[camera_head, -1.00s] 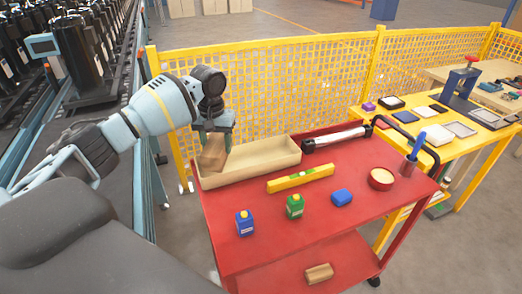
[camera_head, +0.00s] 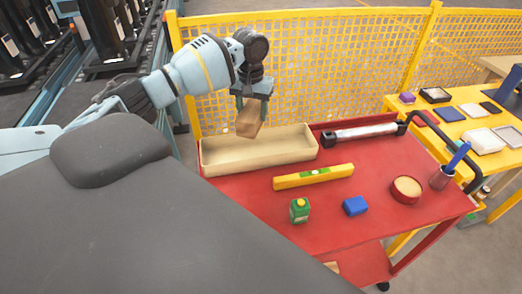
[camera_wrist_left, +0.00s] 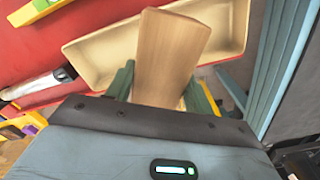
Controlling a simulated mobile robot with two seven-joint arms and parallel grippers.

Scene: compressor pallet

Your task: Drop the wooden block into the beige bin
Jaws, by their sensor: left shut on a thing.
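My left gripper (camera_head: 254,94) is shut on the wooden block (camera_head: 250,120) and holds it tilted, over the beige bin (camera_head: 225,157) as seen in the head view. The bin is a long, shallow open tray on the red cart's top, at its back left corner. In the left wrist view the block (camera_wrist_left: 168,55) stands between the green fingers (camera_wrist_left: 158,90) and covers the middle of the bin (camera_wrist_left: 100,45). The part of the bin's inside that shows is empty. My right gripper is not in view.

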